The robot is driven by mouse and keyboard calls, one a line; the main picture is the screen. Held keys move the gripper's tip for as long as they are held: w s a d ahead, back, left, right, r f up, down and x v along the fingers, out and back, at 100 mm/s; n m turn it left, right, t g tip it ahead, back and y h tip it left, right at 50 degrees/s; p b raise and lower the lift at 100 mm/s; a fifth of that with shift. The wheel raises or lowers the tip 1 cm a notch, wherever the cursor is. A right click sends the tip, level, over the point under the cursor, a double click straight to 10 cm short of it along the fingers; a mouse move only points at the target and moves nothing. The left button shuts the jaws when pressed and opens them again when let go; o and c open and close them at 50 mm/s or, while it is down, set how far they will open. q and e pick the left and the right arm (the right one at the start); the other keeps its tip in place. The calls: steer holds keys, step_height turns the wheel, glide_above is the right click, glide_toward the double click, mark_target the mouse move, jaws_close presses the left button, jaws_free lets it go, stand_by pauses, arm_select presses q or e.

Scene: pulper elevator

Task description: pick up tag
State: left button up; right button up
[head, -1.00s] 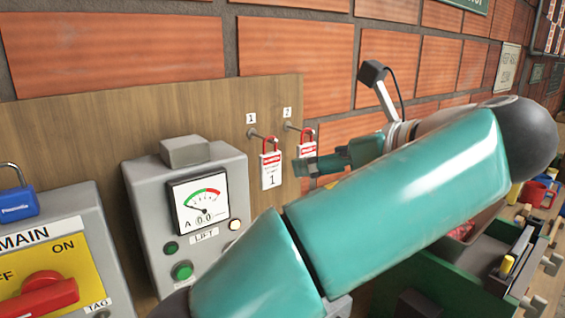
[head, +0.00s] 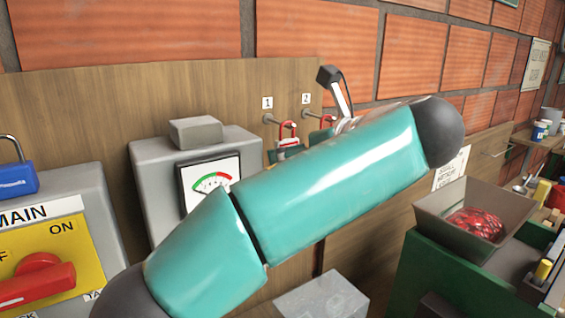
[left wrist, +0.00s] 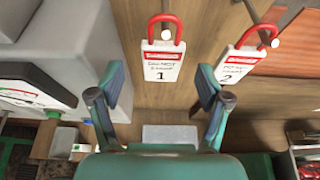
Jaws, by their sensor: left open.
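Two white tags with red shackles hang from pegs on the wooden board. In the left wrist view, tag 1 (left wrist: 161,62) hangs upright and tag 2 (left wrist: 236,65) hangs to its right, tilted in the picture. My left gripper (left wrist: 162,82) is open and empty, its fingers on either side of the space below tag 1. I see no contact with the tag. In the head view, my forearm and gripper hide most of both tags; the red shackle of tag 1 (head: 288,128) and that of tag 2 (head: 326,121) show. My right gripper is not in view.
A grey meter box (head: 160,165) stands left of the tags, close to my forearm. The yellow MAIN switch panel (head: 45,250) and a blue padlock (head: 15,180) are further left. A grey hopper with red contents (head: 425,212) is at the right.

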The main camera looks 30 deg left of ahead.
arm_select(q)
steer(key=b+x, duration=0.1)
steer(key=x, duration=0.1)
steer(key=b+x, duration=0.2)
steer(key=shift+a+f, duration=0.15)
steer(key=shift+f, duration=0.2)
steer(key=shift+w+a+b, duration=0.15)
steer(key=shift+w+b, duration=0.05)
steer(key=shift+b, duration=0.15)
steer(key=shift+r, duration=0.15)
steer(key=c, duration=1.1)
steer(key=shift+s, duration=0.1)
steer(key=shift+r, duration=0.15)
